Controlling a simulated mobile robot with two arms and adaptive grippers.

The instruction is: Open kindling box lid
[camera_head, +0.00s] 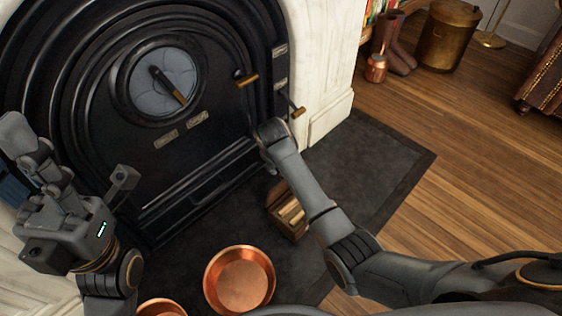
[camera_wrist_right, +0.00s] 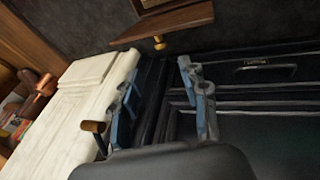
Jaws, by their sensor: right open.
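The kindling box (camera_head: 288,212) is a small brown wooden box on the dark hearth, partly hidden behind my right arm in the head view. Pale bars show at its front; I cannot tell how its lid stands. In the right wrist view, a wooden piece (camera_wrist_right: 178,24) with a small brass knob (camera_wrist_right: 158,44) lies beyond the fingertips, apart from them. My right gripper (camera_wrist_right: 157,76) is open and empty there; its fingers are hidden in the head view. My left gripper (camera_head: 25,145) is at the far left, before the fireplace, its jaw opening unclear.
The black fireplace front (camera_head: 100,130) has protruding brass-tipped handles (camera_head: 246,79) near my right arm. A copper pan (camera_head: 239,280) and part of another (camera_head: 162,308) are on the near side. The white marble surround (camera_head: 325,70) stands beside it. The hearth slab (camera_head: 375,165) is clear at right.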

